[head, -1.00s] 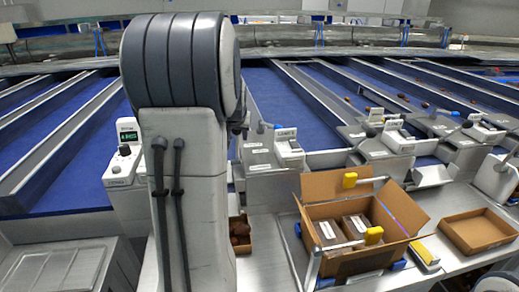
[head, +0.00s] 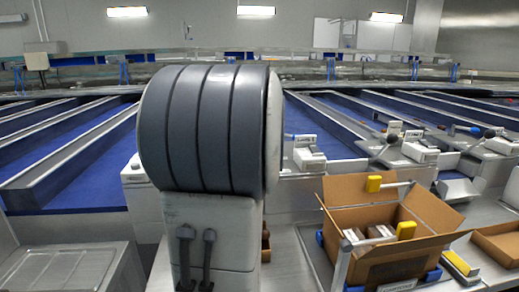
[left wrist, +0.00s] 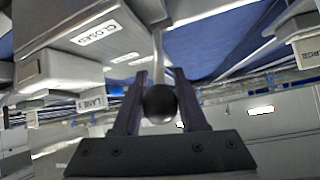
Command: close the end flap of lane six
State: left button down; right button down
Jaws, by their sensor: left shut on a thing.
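In the left wrist view my left gripper (left wrist: 158,100) is shut on a round black knob (left wrist: 160,103) at the end of a thin light rod. A grey housing (left wrist: 60,68) above left carries a label reading CLOSED, seen tilted, and a smaller tag beginning LANE whose number I cannot read for certain. The flap itself I cannot make out apart from this housing. In the head view my own left arm covers the middle, so the gripper and knob are hidden there. My right gripper is in neither view.
An open cardboard carton (head: 340,188) with packs inside stands at the right, with yellow-ended parts around it. A shallow cardboard tray (head: 500,240) lies beside it. Blue lanes (head: 75,160) with metal dividers run behind. A grey panel (head: 65,270) is at lower left.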

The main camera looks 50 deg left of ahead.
pick_arm(q)
jog(key=shift+d+r, duration=0.15)
jog(key=shift+r, duration=0.05)
dwell(0.4)
jog(key=shift+c, duration=2.3)
grip_release()
jog(key=shift+s, duration=0.1)
jog(key=shift+f, duration=0.1)
jog(key=v, duration=1)
jog(key=shift+s+d, duration=0.15)
jog(key=shift+d, duration=0.1)
